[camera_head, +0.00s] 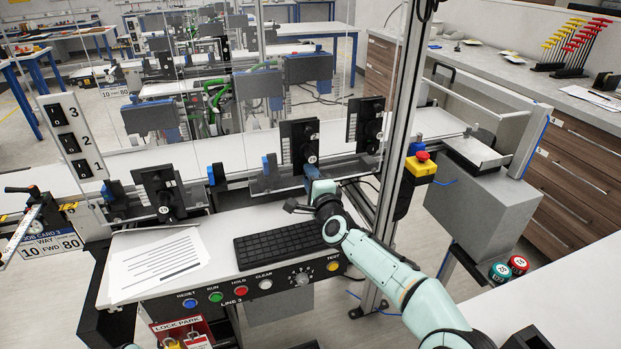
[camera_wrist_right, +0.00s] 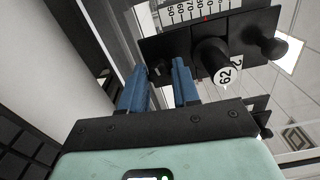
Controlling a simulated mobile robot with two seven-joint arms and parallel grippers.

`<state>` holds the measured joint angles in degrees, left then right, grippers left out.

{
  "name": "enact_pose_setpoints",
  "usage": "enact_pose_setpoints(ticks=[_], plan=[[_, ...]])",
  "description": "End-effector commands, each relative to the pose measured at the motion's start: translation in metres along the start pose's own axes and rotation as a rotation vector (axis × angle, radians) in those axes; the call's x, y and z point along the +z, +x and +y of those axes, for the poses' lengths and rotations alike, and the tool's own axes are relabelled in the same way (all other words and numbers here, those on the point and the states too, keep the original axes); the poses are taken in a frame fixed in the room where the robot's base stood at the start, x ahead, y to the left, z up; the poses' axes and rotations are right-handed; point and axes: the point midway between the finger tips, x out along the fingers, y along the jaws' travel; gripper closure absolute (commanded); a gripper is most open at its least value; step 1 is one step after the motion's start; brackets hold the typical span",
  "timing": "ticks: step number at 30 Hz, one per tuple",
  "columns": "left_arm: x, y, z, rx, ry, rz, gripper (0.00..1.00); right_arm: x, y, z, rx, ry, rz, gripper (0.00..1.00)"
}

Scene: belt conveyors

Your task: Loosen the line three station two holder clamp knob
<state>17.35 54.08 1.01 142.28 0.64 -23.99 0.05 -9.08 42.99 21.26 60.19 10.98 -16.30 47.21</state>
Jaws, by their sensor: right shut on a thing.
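My right gripper (camera_head: 313,174) reaches up from the lower right to the foot of the middle black holder plate (camera_head: 299,136) on the line. In the right wrist view its two blue fingers (camera_wrist_right: 160,78) are shut on a small black clamp knob (camera_wrist_right: 159,67) at the plate's lower edge. The fingers hide part of the knob. The same holder plate (camera_wrist_right: 185,47) carries a white scale with a red mark, a round dial knob (camera_wrist_right: 212,58) with a white numbered tag, and a black ball knob (camera_wrist_right: 272,45). My left gripper does not show.
Other holder plates stand left (camera_head: 158,188) and right (camera_head: 367,121). A clear guard panel (camera_head: 265,120) rises behind the gripper. Below are a keyboard (camera_head: 285,243), a paper sheet (camera_head: 158,266) and a button panel (camera_head: 255,287). A metal post (camera_head: 402,130) and a red emergency button (camera_head: 422,157) stand right.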

Motion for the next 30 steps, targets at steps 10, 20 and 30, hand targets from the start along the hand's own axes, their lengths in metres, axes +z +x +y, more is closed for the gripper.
enact_pose_setpoints(ticks=[10, 20, 30], plan=[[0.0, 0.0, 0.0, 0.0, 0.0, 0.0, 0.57, 0.0, 0.0, -0.001, -0.002, 0.001, 0.0, 0.44], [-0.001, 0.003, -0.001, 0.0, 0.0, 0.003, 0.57, -0.001, -0.007, 0.0, 0.0, 0.002, 0.0, 0.44], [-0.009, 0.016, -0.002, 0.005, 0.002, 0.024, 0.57, -0.001, -0.056, 0.001, -0.001, -0.001, 0.0, 0.44]])
